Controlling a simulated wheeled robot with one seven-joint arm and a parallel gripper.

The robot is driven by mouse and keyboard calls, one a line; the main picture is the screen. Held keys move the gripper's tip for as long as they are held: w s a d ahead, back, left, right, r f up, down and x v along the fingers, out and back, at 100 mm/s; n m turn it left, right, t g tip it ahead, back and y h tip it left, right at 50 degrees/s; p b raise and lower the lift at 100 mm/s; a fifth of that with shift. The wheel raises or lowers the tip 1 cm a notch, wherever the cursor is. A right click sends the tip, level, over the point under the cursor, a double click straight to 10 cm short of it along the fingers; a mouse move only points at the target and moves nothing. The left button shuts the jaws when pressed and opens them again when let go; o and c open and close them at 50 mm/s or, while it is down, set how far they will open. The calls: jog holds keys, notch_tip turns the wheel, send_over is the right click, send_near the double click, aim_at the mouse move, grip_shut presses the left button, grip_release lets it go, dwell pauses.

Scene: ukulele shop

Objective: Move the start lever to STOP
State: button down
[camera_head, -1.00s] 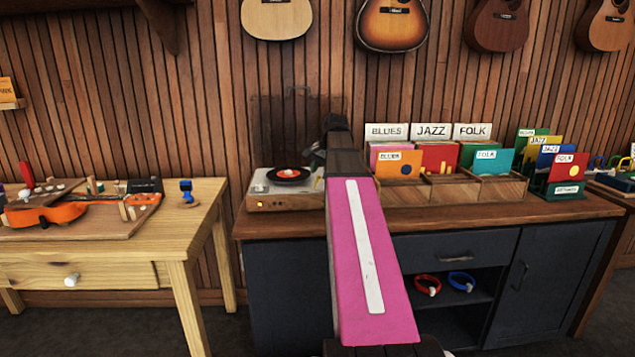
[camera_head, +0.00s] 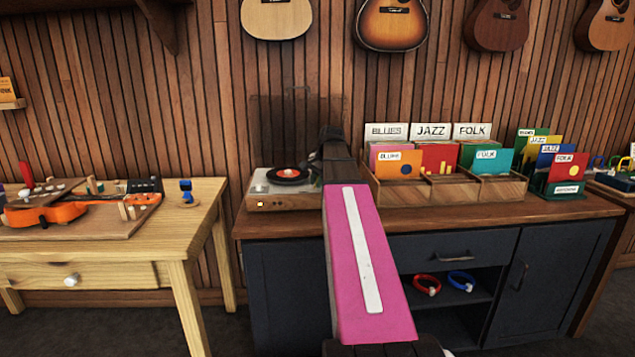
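A record player (camera_head: 283,200) with a pale body and a dark disc with an orange-red label (camera_head: 288,174) stands on the left end of the dark cabinet's wooden top. Its clear lid is raised against the wall. My pink arm reaches up over the cabinet and covers the player's right side. My gripper (camera_head: 328,150) is a dark shape at the arm's far end, by the right edge of the player. Its fingers cannot be made out. The start lever cannot be seen; the arm covers that side.
A wooden record bin (camera_head: 455,192) with several sleeves stands right of the arm, close to it. A green rack (camera_head: 565,188) stands further right. A wooden workbench (camera_head: 200,220) with an orange ukulele (camera_head: 45,214) is at the left. Guitars hang on the wall above.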

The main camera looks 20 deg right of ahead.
jog(key=shift+a, duration=0.1)
jog(key=h, duration=0.1)
jog(key=a+h, duration=0.1)
jog(key=h, duration=0.1)
jog(key=g+h, duration=0.1)
jog(key=shift+w+a+r+n, duration=0.1)
jog(key=shift+w+a+n, duration=0.05)
jog(key=shift+w+n, duration=0.15)
jog(key=shift+a+g+h, duration=0.25)
jog(key=shift+g+h, duration=0.05)
jog(key=shift+h, duration=0.8)
jog(key=shift+a+g+h, duration=0.25)
jog(key=shift+g+h, duration=0.05)
jog(key=shift+h, duration=0.8)
jog(key=c, duration=1)
grip_release()
jog(key=shift+c, duration=0.2)
